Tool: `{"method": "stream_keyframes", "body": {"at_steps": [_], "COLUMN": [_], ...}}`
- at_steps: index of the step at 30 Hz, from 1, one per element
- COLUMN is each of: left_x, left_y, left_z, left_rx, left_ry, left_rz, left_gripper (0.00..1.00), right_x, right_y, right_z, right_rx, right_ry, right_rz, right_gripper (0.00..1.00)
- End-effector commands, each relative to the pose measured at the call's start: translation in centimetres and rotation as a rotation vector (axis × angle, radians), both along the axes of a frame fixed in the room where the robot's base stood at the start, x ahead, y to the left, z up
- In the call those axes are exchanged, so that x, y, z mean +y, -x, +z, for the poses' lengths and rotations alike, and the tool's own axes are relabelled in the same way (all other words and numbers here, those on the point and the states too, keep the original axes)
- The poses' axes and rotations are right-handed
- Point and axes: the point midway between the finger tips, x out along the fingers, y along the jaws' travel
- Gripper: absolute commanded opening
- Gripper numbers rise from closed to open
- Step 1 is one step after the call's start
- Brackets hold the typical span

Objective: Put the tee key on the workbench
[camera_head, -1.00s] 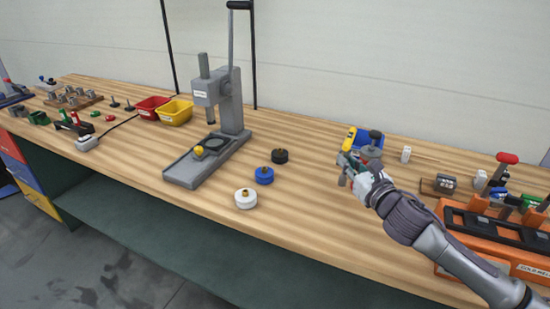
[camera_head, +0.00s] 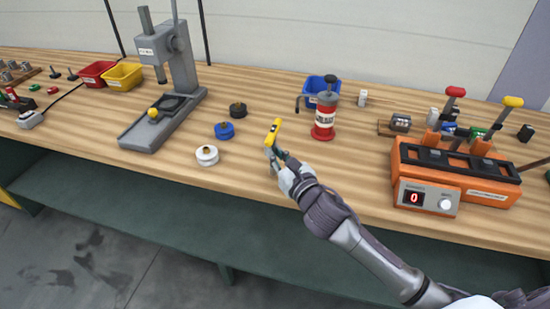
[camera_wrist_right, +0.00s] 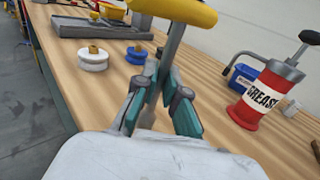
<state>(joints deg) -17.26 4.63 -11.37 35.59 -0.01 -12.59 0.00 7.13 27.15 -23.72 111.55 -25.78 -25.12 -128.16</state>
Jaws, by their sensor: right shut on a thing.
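The tee key has a yellow crossbar handle (camera_head: 274,128) and a grey metal shaft, which shows in the right wrist view (camera_wrist_right: 172,48). My right gripper (camera_head: 273,157) is shut on the shaft below the handle, and its teal finger pads show in the right wrist view (camera_wrist_right: 163,105). The key stands roughly upright with the handle on top. It is over the front part of the wooden workbench (camera_head: 330,180). The lower end of the shaft is hidden by the gripper, so I cannot tell whether it touches the bench. My left gripper is out of view.
A red grease pump (camera_head: 324,120) and a blue bin (camera_head: 320,86) stand right of the key. White (camera_head: 207,155), blue (camera_head: 224,131) and black (camera_head: 238,110) round pieces lie left, beside a grey press (camera_head: 165,120). An orange cold-weld machine (camera_head: 450,170) is at the right.

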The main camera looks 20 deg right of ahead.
Motion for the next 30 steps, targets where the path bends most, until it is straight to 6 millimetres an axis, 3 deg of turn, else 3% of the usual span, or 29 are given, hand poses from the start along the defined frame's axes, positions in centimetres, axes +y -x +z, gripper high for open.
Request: {"method": "stream_keyframes", "body": {"at_steps": [3, 14, 15, 19, 30], "left_x": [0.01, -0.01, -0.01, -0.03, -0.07], "left_y": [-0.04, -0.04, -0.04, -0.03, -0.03], "left_z": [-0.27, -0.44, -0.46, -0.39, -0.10], "left_rx": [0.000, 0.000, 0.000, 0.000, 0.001], "left_ry": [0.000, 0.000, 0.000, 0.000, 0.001], "left_rz": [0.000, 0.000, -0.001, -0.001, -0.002], "left_gripper": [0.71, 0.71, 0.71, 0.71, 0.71], "right_x": [0.00, -0.04, -0.03, -0.03, -0.03], "right_y": [-0.01, -0.02, -0.01, -0.01, 0.02], "right_z": [-1.29, -1.63, -1.73, -1.65, -1.19], "right_rx": [-0.001, -0.003, -0.002, -0.001, -0.002], "right_ry": [-0.002, 0.000, 0.001, 0.001, 0.000], "right_rz": [0.000, 0.000, 0.000, 0.000, 0.001], "right_gripper": [0.00, 0.00, 0.12, 0.33, 0.35]}}
